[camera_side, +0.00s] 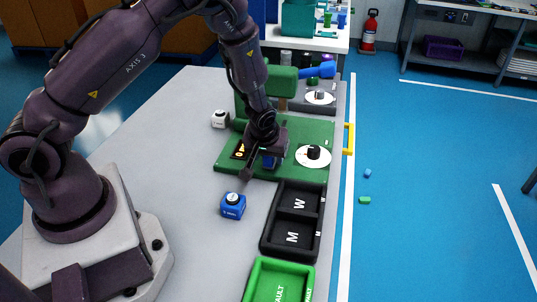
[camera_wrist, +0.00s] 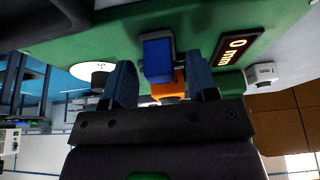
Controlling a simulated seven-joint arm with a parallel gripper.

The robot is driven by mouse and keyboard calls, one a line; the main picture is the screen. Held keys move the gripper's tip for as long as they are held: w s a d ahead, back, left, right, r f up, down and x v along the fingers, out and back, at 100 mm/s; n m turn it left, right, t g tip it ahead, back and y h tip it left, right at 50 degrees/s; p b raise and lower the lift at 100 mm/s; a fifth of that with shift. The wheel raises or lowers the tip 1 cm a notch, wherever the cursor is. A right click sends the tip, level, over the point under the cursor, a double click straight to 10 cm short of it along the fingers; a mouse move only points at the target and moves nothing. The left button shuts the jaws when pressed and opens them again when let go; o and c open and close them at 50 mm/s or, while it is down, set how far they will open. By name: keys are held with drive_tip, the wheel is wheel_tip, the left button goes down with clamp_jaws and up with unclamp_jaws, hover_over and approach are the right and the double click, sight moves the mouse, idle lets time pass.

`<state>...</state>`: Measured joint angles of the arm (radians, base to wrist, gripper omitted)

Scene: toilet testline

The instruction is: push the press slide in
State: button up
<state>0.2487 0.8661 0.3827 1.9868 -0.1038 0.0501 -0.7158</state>
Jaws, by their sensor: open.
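The green press station (camera_side: 228,163) lies on the grey table and carries a dark display. The display (camera_wrist: 232,47) reads "0 mm" in the wrist view. A blue block (camera_wrist: 158,58), which looks like the press slide, stands out from the green surface with an orange part (camera_wrist: 167,90) beside it. The blue block partly shows in the side view (camera_side: 268,163), mostly hidden by my gripper. My gripper (camera_side: 258,168) is low over the green plate. In the wrist view my gripper (camera_wrist: 164,80) is open, its fingers on either side of the blue and orange parts; contact cannot be told.
A white disc (camera_side: 313,157) with a black knob sits right of my gripper. A blue cube (camera_side: 233,206) and a white cube (camera_side: 220,119) stand nearby. Black trays (camera_side: 291,222) and a green tray (camera_side: 255,283) are in front. The table's left side is clear.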

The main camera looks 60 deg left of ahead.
drive_tip(key=shift+w+a+f, duration=0.1)
drive_tip(key=shift+f, duration=0.25)
clamp_jaws()
drive_tip(key=w+a, duration=0.7)
drive_tip(key=shift+w+a, duration=0.25)
drive_tip(key=shift+r, duration=0.1)
unclamp_jaws()
drive_tip(key=shift+s, duration=0.1)
drive_tip(key=v, duration=1.3)
